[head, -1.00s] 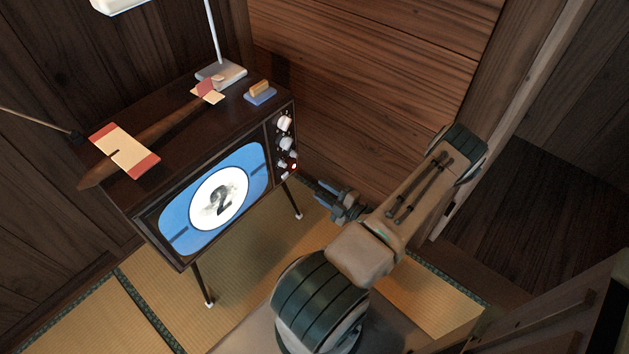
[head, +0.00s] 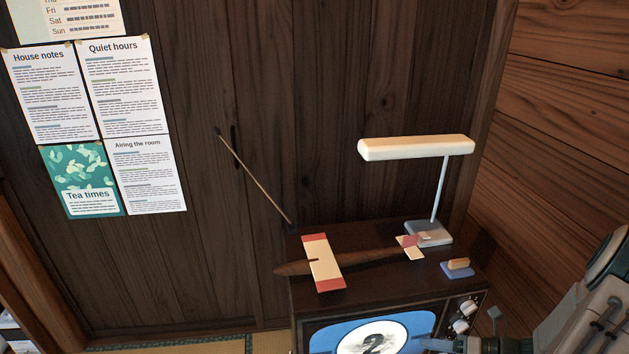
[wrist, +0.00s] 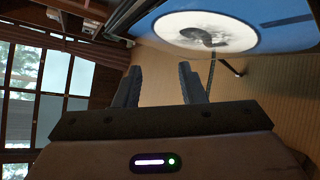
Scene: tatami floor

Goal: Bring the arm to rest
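My arm (head: 598,318) shows at the lower right of the head view, cut off by the picture's edges. My gripper (wrist: 160,80) is clear in the wrist view: its two dark fingers stand apart with nothing between them. In the head view its end is low, in front of the right part of the television screen, and mostly cut off. The television (head: 408,284) has a lit blue screen with a "2" in a white circle; the screen (wrist: 280,25) also shows at the top of the wrist view. I cannot tell the gap between fingers and television.
On the television are a model plane (head: 362,260), a desk lamp (head: 416,147) and a small blue-based block (head: 457,268). Knobs (head: 461,325) line its right front. A thin antenna (head: 255,180) rises behind. Notices (head: 135,85) hang on the wall. Bare tatami (wrist: 255,90) shows in the wrist view.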

